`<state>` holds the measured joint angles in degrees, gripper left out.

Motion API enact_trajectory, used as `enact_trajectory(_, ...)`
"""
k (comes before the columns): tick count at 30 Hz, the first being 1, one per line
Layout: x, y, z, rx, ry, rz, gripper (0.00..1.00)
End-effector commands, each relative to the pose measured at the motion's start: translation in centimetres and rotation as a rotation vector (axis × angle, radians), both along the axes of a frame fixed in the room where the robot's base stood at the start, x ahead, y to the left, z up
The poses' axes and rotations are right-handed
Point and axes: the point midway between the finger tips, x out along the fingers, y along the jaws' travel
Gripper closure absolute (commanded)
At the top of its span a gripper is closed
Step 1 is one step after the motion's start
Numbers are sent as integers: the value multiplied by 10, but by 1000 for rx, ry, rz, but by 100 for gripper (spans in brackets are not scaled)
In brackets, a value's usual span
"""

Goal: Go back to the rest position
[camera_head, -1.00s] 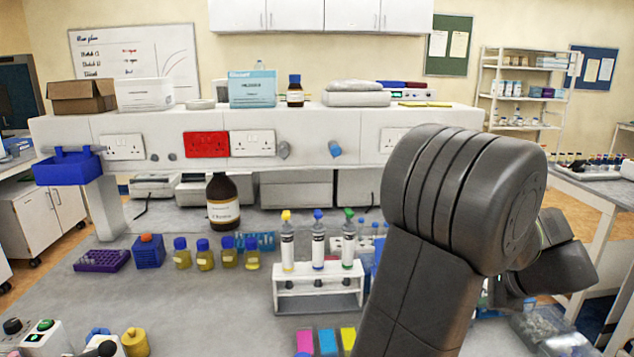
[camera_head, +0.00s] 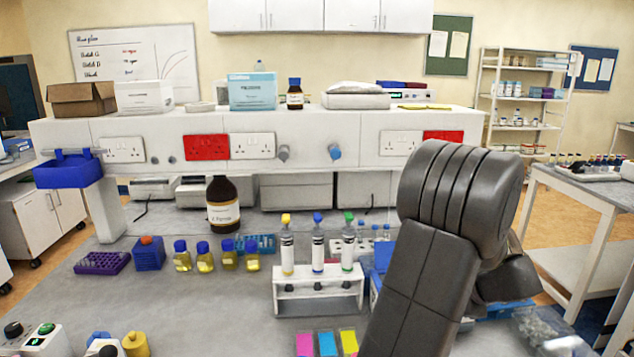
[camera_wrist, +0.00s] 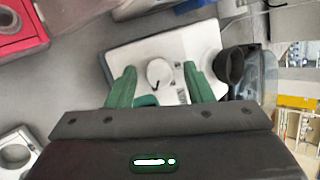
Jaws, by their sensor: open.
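My gripper (camera_wrist: 163,90) shows in the wrist view with its two green fingers spread apart and nothing between them. Beyond the fingers is a white device (camera_wrist: 150,55) with a round knob or plate on top; I cannot tell how far below it lies. In the head view my grey arm rises at the right of the bench, and the gripper itself is hidden behind it.
A white rack (camera_head: 317,296) holds pipettes with yellow, blue and green tops. Left of it stand a brown bottle (camera_head: 222,205), yellow-filled bottles (camera_head: 204,258) and a purple rack (camera_head: 102,263). The grey bench (camera_head: 190,305) is clear at left centre.

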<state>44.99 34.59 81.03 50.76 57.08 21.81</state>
Motion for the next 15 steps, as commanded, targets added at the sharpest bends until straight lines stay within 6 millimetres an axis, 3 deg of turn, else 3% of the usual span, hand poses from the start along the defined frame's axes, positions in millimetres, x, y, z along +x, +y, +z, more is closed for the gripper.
enact_trajectory(15, 2, 0, 0, -364, -28, 485, 53)
